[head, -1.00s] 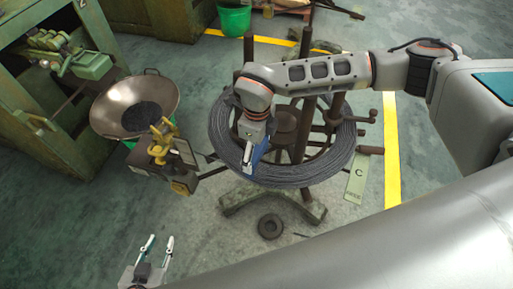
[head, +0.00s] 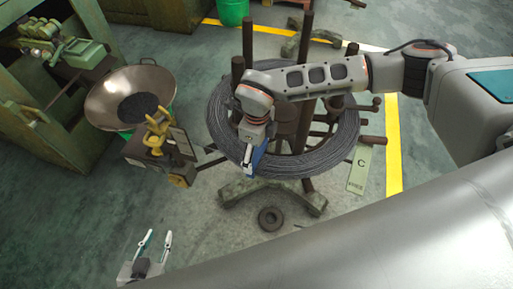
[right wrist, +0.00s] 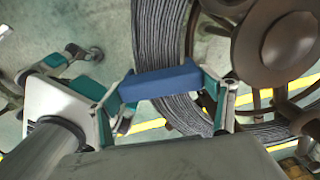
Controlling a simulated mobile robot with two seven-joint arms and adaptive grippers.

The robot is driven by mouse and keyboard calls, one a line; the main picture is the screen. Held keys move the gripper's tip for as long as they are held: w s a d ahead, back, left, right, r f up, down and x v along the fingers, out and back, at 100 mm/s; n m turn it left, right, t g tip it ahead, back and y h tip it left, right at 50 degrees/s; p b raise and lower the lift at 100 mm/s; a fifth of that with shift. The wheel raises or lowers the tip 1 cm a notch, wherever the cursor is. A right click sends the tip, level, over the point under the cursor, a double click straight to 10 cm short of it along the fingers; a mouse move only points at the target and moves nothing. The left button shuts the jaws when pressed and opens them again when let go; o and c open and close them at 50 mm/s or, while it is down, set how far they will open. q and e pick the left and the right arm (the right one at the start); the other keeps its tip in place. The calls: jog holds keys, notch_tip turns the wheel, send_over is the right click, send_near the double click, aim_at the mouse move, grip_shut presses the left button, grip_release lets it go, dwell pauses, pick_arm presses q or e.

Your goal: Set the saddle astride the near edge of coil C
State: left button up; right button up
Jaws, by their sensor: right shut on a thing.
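Coil C (head: 222,138) is a grey ring of wound wire on a dark post stand, with a green "C" tag (head: 360,168) at its right. My right gripper (right wrist: 172,88) is shut on the blue saddle (right wrist: 160,82), one finger at each end. In the head view the saddle (head: 256,160) shows below the gripper, over the near-left part of the coil. In the right wrist view it crosses in front of the wire. I cannot tell whether it touches the coil. My left gripper (head: 157,240) is open and empty at the lower left.
A yellow-handled device (head: 156,135) stands left of the coil, beside a wide metal pan (head: 100,105). Green machines (head: 70,60) stand at the far left. Dark posts (head: 305,40) rise inside the coil. A small dark ring (head: 270,218) lies on the floor in front.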

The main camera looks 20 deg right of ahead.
pick_arm(q)
jog(key=shift+w+r, duration=0.2)
jog(key=shift+r, duration=0.05)
pick_arm(e)
jog(key=shift+f, duration=0.1)
jog(key=o, duration=1.2)
pick_arm(q)
jog(key=shift+f, duration=0.2)
pick_arm(e)
jog(key=shift+o, duration=0.2)
pick_arm(q)
jog(key=shift+a+f, duration=0.1)
notch_tip(320, 180, up, 6)
jog(key=w+p, duration=0.1)
jog(key=p, duration=0.3)
jog(key=shift+w, duration=0.2)
pick_arm(e)
notch_tip(320, 180, up, 19)
